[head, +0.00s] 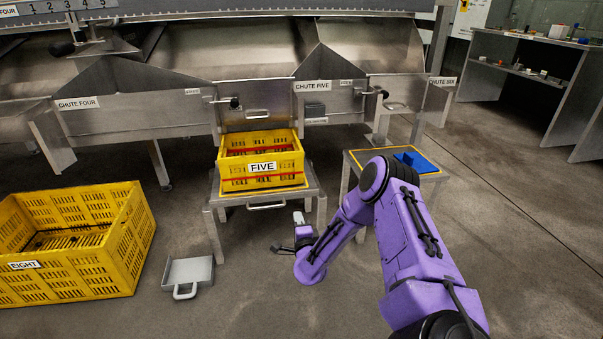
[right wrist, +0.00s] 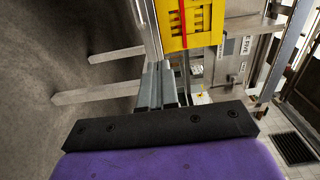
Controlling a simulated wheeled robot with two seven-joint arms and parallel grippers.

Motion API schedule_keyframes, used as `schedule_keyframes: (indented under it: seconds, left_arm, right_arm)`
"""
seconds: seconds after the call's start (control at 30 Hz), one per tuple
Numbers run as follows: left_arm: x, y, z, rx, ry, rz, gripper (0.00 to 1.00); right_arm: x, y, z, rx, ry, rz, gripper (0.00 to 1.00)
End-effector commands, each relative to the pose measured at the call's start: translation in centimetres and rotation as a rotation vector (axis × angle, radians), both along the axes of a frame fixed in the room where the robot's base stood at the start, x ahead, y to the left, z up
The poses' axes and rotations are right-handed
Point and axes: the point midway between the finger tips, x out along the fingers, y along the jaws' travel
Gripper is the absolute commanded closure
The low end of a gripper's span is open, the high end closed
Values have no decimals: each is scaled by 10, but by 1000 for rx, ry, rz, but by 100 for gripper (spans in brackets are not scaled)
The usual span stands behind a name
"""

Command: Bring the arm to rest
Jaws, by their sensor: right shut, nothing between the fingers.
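My right arm is purple and reaches in from the bottom right of the head view. Its right gripper (head: 290,232) is over the floor, just in front of the small stand that bears the yellow crate labelled FIVE (head: 282,183). It is empty, and its fingers look apart from the stand and the crate. In the right wrist view the gripper's fingers (right wrist: 160,90) are close together, with nothing between them. Part of the yellow crate shows above them there. My left gripper is in neither view.
A yellow crate labelled EIGHT (head: 98,272) stands on the floor at left. A grey scoop-like pan (head: 188,272) lies beside it. A small table (head: 437,177) with a blue item (head: 416,161) stands right of the stand. Steel chutes (head: 262,98) line the back. Floor at right is clear.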

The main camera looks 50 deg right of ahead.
Motion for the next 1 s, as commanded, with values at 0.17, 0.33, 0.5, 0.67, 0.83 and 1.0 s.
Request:
schedule_keyframes:
  seconds: [0.17,0.33,0.5,0.67,0.83,1.0]
  left_arm:
    - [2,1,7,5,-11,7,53]
    - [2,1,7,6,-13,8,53]
    - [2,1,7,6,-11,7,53]
    - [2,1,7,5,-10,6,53]
    - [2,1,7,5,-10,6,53]
    - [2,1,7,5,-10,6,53]
  right_arm:
    - [-15,11,0,-1,2,0,100]
    - [-17,13,-1,0,1,0,100]
    - [-16,13,-2,-15,14,2,100]
    - [-39,58,-52,-110,404,104,100]
    - [-119,163,-121,-241,943,428,100]
    - [-217,214,-148,-367,1316,689,100]
